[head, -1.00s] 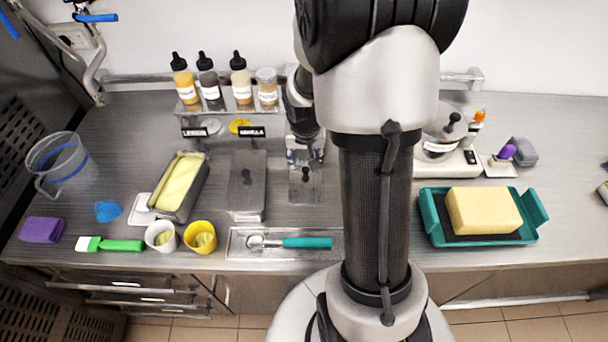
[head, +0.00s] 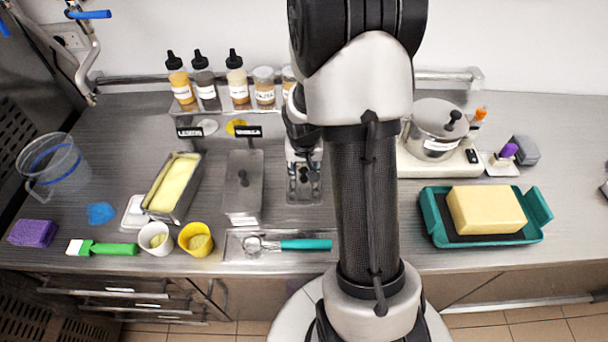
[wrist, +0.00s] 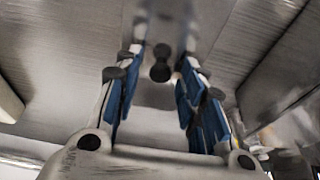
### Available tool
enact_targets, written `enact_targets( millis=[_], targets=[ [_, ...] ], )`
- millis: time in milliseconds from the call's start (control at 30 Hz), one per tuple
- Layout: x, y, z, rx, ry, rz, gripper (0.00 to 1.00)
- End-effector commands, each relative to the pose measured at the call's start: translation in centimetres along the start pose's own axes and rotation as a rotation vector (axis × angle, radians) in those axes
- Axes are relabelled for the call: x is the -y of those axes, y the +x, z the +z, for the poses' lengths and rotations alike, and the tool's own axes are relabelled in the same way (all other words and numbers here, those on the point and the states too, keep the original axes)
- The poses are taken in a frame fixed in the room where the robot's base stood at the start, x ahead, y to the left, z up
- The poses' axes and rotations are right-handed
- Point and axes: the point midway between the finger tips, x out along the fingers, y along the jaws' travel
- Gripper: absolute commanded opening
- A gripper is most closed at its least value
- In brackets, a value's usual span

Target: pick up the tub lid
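A small grey metal lid (head: 304,192) with a dark knob lies on the counter right of the long lidded metal tub (head: 243,205). That tub has its own metal lid (head: 245,165) with a dark knob; I cannot tell which lid the task names. My gripper (head: 304,160) is above the small lid, partly hidden by my arm in the head view. In the wrist view my gripper (wrist: 158,95) has its blue-padded fingers apart, with the dark knob (wrist: 160,68) in the gap between them. The fingers do not appear to grip it.
An open tub (head: 172,183) with yellow contents stands farther left. A steel tray (head: 238,250) with a teal-handled scoop (head: 305,244) lies in front. A bottle rack (head: 215,108) stands behind. A lidded pot (head: 437,130) and a teal tray (head: 532,225) are at the right.

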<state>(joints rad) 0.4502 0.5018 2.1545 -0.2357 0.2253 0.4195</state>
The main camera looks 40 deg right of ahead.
Motion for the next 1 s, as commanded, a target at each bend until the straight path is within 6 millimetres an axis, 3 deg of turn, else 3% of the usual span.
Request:
enact_targets(
  millis=[500,800,1000],
  targets=[
    [0.0,0.0,0.0,0.0,0.0,0.0,0.0],
    [0.0,-0.2,-0.1,-0.001,0.0,0.0,0.0],
    [0.0,-1.8,-0.6,-0.004,-0.001,0.0,0.0]
  ],
)
